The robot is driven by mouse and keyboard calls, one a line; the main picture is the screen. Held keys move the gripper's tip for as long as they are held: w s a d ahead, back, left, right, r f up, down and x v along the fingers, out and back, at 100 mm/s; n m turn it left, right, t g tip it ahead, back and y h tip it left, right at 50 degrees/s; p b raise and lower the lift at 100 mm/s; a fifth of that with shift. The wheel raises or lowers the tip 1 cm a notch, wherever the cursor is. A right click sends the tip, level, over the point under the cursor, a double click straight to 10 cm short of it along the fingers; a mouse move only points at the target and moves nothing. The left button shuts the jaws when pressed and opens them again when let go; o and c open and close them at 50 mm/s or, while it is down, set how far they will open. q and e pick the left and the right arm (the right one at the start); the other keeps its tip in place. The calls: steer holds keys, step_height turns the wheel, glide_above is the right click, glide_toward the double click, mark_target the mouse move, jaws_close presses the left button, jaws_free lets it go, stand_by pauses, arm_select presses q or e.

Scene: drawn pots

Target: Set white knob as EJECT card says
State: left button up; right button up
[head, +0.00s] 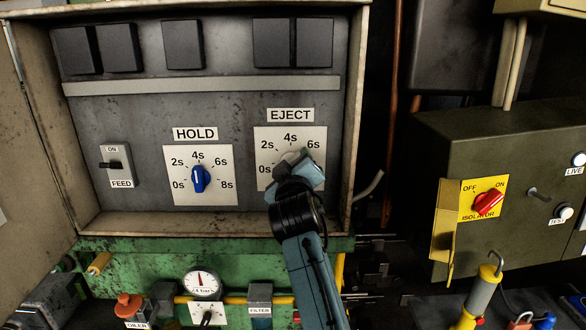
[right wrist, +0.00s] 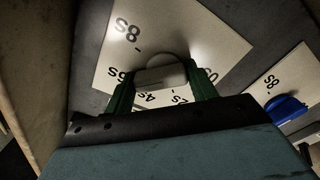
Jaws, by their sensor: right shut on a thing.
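The white knob (head: 291,157) sits on the EJECT dial plate (head: 262,141) inside the open cabinet, mostly hidden by my gripper in the head view. The plate reads 0s, 2s, 4s and 6s around it there. My right gripper (head: 299,168) reaches up from below and is shut on the knob. In the right wrist view the knob (right wrist: 160,74) lies between the two green fingers, with 8s also showing on the plate. I cannot tell which mark its pointer faces. The only EJECT writing I see is the label (head: 290,115) above the dial. My left gripper is out of view.
Left of it is the HOLD dial (head: 211,191) with a blue knob (head: 198,179), then the FEED switch (head: 115,165). The cabinet's right wall (head: 352,110) stands close beside the EJECT dial. An isolator box (head: 500,150) with a red handle (head: 488,203) is at right.

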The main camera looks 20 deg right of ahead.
stand_by(0.3)
steer(key=o, duration=1)
steer(key=p+v, duration=0.3)
steer(key=v, duration=1)
steer(key=shift+s, duration=0.2)
